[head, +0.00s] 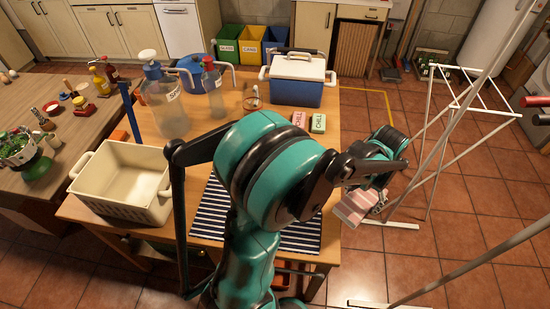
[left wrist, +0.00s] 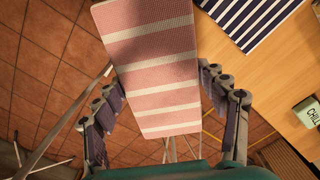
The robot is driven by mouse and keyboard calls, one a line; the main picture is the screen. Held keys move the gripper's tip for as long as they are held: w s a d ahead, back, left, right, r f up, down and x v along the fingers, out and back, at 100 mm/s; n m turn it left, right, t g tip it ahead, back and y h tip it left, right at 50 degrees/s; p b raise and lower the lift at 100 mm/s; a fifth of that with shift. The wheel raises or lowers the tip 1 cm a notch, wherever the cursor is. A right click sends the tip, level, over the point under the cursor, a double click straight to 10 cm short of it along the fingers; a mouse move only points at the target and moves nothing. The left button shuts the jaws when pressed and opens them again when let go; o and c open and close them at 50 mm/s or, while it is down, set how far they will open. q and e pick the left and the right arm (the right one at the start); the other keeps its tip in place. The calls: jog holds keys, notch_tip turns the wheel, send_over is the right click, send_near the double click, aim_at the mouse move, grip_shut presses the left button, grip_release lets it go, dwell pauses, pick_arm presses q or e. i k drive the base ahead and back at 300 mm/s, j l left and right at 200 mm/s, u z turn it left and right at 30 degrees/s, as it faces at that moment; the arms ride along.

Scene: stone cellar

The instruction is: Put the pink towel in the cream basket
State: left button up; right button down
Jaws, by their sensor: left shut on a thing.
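The pink towel (head: 353,207), with white stripes, is in my left gripper (head: 377,199), beyond the right edge of the table and above the tiled floor. In the left wrist view the towel (left wrist: 152,70) lies between the fingers, its long flat body reaching past them. My left gripper is shut on it. The cream basket (head: 122,203) stands at the table's left end, well to the left of the gripper. It has handles and its visible inside is empty. My right gripper is not in view.
On the wooden table (head: 345,130) are a blue-and-white cooler (head: 297,88), bottles (head: 165,105), small red and green boxes (head: 318,123), and a striped navy mat (head: 212,208) partly behind my arm. A white rack (head: 440,150) stands on the right.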

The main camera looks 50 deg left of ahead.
aim_at(140, 192)
jog(key=k+j+u, duration=0.2)
jog(key=k+j, duration=1.55)
jog(key=k+j+u, duration=0.1)
jog(key=k+j, duration=0.2)
jog(key=j, duration=0.2)
jog(key=i, duration=0.7)
